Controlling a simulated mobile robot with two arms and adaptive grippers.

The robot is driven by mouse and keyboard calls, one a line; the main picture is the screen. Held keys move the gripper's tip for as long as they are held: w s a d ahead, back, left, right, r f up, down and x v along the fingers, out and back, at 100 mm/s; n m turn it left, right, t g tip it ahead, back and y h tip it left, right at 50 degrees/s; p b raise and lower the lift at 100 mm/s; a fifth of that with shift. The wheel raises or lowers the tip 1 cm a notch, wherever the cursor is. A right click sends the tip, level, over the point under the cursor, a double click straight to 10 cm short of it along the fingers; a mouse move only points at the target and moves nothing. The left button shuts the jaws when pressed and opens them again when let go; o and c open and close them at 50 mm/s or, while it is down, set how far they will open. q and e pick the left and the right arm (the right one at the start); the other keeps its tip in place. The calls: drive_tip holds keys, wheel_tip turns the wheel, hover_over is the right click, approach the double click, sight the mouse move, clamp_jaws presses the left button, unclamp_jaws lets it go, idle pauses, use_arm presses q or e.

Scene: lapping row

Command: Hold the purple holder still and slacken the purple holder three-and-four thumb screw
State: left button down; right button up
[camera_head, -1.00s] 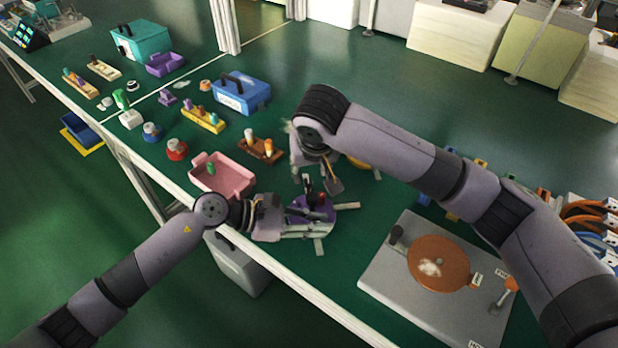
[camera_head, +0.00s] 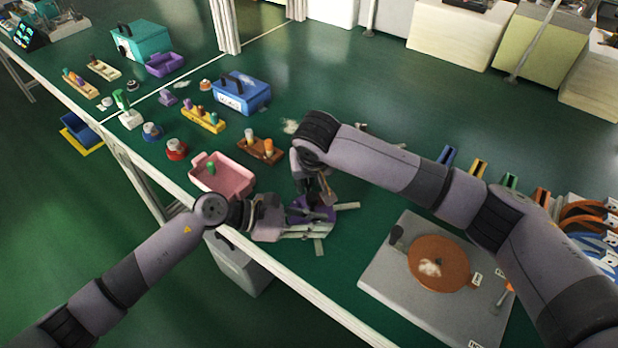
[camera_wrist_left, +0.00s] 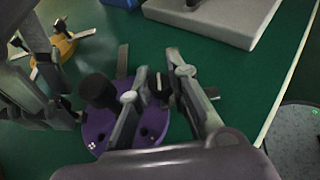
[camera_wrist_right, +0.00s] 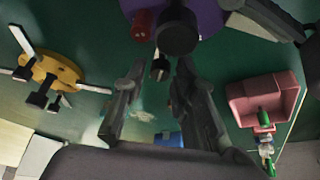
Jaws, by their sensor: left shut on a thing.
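The purple holder (camera_head: 326,212), a purple disc with pale flat arms, lies on the green bench top. It also shows in the left wrist view (camera_wrist_left: 97,128) with black knobs on it. My left gripper (camera_head: 296,213) is shut on a part of the holder at its left side; the left wrist view shows a dark piece between the fingers (camera_wrist_left: 160,82). My right gripper (camera_head: 320,190) is above the holder with its fingers apart. I cannot tell which screw is three-and-four.
A pink tray (camera_head: 238,187) stands left of the holder, near a brown peg block (camera_head: 262,151). A grey plate with an orange disc (camera_head: 438,264) lies to the right. A yellow holder (camera_wrist_right: 60,72) shows in the right wrist view. A blue box (camera_head: 243,95) stands further back.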

clamp_jaws()
drive_tip(key=shift+n, duration=0.3)
drive_tip(key=n+y, duration=0.1)
drive_tip(key=n, duration=0.1)
drive_tip(key=shift+d+n, duration=0.1)
drive_tip(key=shift+n, duration=0.2)
drive_tip(key=n, duration=0.2)
drive_tip(key=n+g+y, duration=0.1)
drive_tip(key=n, duration=0.1)
drive_tip(key=shift+w+d+n+y, duration=0.2)
drive_tip(key=shift+n+y, duration=0.1)
drive_tip(key=n+g, duration=0.1)
drive_tip(key=n, duration=0.1)
drive_tip(key=n+g+y, duration=0.1)
drive_tip(key=n, duration=0.2)
drive_tip(key=shift+w, duration=0.2)
drive_tip(key=n+g, duration=0.1)
drive_tip(key=n, duration=0.1)
drive_tip(key=n+g, duration=0.1)
drive_tip(key=n, duration=0.2)
drive_tip(key=shift+w+d, duration=0.1)
drive_tip(key=shift+w, duration=0.05)
drive_tip(key=shift+o, duration=2)
unclamp_jaws()
